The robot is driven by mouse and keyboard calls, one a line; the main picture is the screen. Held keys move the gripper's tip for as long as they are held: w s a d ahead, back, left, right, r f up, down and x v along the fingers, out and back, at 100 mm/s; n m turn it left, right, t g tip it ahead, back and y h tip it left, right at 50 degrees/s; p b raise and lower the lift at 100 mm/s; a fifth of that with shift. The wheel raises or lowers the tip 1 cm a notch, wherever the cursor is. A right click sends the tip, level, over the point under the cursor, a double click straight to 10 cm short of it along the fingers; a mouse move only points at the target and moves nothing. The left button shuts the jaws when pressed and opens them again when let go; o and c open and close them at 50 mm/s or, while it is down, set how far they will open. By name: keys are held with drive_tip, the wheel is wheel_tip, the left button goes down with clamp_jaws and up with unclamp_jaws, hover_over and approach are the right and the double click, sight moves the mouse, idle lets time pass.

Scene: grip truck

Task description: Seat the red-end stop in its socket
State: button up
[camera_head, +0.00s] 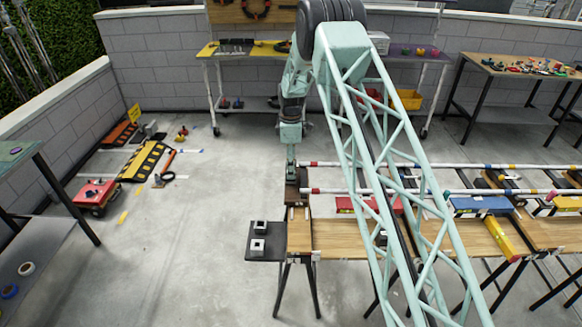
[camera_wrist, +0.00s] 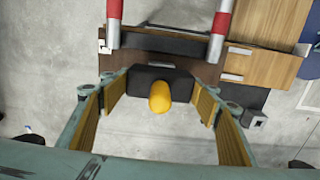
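The stop, a dark block (camera_wrist: 138,82) with a rounded yellow bumper (camera_wrist: 160,97), sits between my fingertips in the wrist view. My gripper (camera_wrist: 161,88) has its yellow-padded fingers against the block's two sides. In the head view my gripper (camera_head: 291,170) points down at the left end of the bench, by the red-and-white rail ends. In the wrist view the red-banded rail ends (camera_wrist: 221,22) (camera_wrist: 114,10) lie just beyond the block, over a dark brown crosspiece (camera_wrist: 190,71). I cannot make out the socket, nor whether the block touches anything below.
A dark side shelf (camera_head: 268,239) with two pale square-holed blocks (camera_head: 260,227) (camera_head: 257,246) adjoins the wooden bench (camera_head: 340,242). A red box and a blue box (camera_head: 480,204) lie along the rails. Open floor is to the left, with a red cart (camera_head: 97,194) and a striped ramp (camera_head: 142,161).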

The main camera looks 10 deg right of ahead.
drive_tip(key=o, duration=0.5)
drive_tip(key=shift+r, duration=0.1)
wheel_tip(320, 180, up, 12)
drive_tip(key=shift+f, duration=0.25)
drive_tip(key=shift+r, duration=0.2)
idle(0.3)
drive_tip(key=shift+r, duration=0.1)
idle(0.7)
